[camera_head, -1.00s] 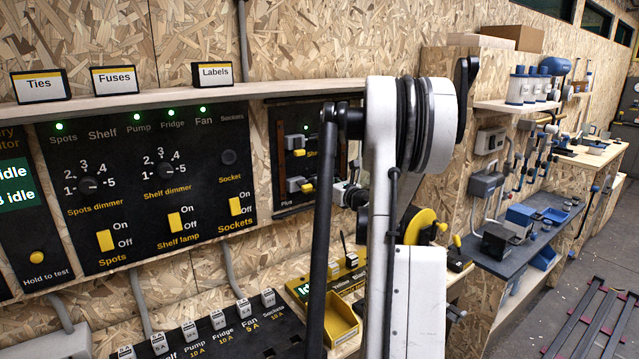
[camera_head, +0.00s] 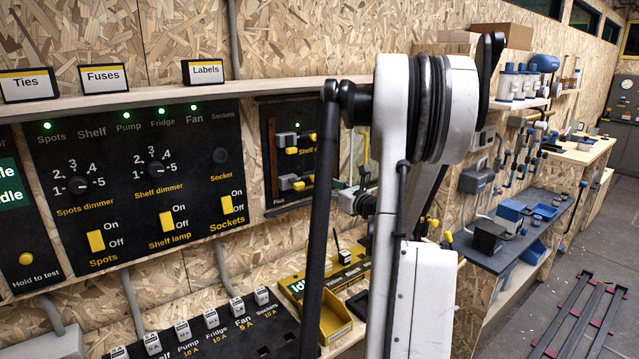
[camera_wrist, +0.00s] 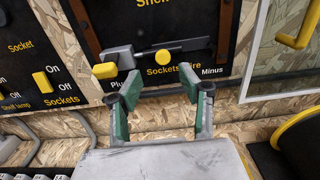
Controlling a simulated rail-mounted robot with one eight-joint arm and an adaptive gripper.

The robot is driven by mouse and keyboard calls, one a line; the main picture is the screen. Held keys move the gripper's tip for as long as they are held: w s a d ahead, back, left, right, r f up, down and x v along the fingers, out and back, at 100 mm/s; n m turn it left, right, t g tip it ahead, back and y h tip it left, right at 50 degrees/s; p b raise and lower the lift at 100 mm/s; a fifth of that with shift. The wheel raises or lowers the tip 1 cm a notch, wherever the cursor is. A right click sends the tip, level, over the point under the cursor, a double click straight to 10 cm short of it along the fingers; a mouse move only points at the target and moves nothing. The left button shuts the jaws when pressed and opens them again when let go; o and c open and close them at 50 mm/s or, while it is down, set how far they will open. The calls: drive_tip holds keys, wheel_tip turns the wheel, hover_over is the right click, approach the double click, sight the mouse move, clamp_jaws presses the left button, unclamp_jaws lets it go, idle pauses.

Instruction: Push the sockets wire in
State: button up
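The sockets wire sits on the dark panel in the wrist view, above the "Sockets wire" lettering. Its grey bar (camera_wrist: 187,46) carries a yellow round knob (camera_wrist: 163,57), and a grey block with a yellow end (camera_wrist: 105,70) is at its left. How deep the wire sits is unclear. My gripper (camera_wrist: 160,89) has green-padded fingers spread apart in front of and just below the bar, with nothing between them. In the head view the lower wire block (camera_head: 287,182) shows at the panel's lower left. My gripper (camera_head: 356,201) is right of it, partly hidden by my arm.
The upper shelf wire block (camera_head: 287,139) sits above on the same panel. The yellow Sockets switch (camera_head: 227,205) is left of it. A yellow tray (camera_head: 334,318) and a fuse board (camera_head: 200,345) lie below. A glazed frame (camera_wrist: 282,50) is right of the panel.

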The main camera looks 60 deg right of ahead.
drive_tip(key=shift+v, duration=2.15)
